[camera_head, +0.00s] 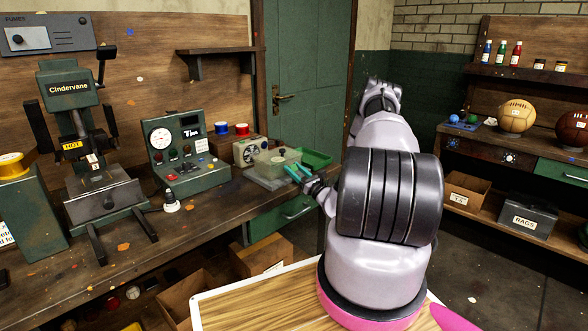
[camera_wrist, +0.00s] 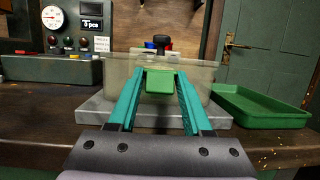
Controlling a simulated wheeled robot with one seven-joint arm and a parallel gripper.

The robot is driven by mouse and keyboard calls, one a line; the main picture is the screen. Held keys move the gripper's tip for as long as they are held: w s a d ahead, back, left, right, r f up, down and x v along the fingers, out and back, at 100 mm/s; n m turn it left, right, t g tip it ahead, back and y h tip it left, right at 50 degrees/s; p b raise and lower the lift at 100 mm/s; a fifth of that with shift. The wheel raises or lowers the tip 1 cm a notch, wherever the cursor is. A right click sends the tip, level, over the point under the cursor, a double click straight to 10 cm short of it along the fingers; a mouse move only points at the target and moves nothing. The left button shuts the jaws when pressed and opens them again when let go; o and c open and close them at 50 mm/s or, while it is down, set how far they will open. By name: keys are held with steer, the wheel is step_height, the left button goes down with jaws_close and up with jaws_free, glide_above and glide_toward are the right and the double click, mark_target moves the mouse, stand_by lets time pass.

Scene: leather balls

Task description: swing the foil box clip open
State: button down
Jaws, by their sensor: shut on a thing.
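The foil box (camera_head: 276,163) is a clear, see-through box on a pale grey base near the right end of the workbench. In the wrist view the box (camera_wrist: 118,72) stands straight ahead of me. Its green clip (camera_wrist: 160,82) is on the near wall, between my fingertips. My gripper (camera_head: 296,172) reaches to the box's near side. In the wrist view my gripper's teal fingers (camera_wrist: 160,88) are shut on the green clip, one on each side. Whether the clip has swung at all cannot be told.
A green tray (camera_wrist: 262,106) sits right of the box; it also shows in the head view (camera_head: 316,158). A gauge panel (camera_head: 186,150) and a press (camera_head: 90,150) stand to the left. Blue and red spools (camera_head: 241,129) are behind the box. A green door (camera_head: 300,80) stands beyond.

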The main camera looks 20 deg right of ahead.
steer(key=shift+f+t+y, duration=0.3)
steer(key=shift+f+t, duration=0.05)
steer(key=shift+t, duration=0.6)
steer(key=shift+f+t+y, duration=0.3)
steer(key=shift+f+t, duration=0.05)
steer(key=shift+t, duration=0.6)
steer(key=shift+c, duration=2.4)
jaws_free()
steer(key=v, duration=1)
steer(key=shift+s+f, duration=0.2)
steer(key=shift+f, duration=0.15)
steer(key=shift+d+r+y, duration=0.1)
steer(key=shift+y, duration=0.2)
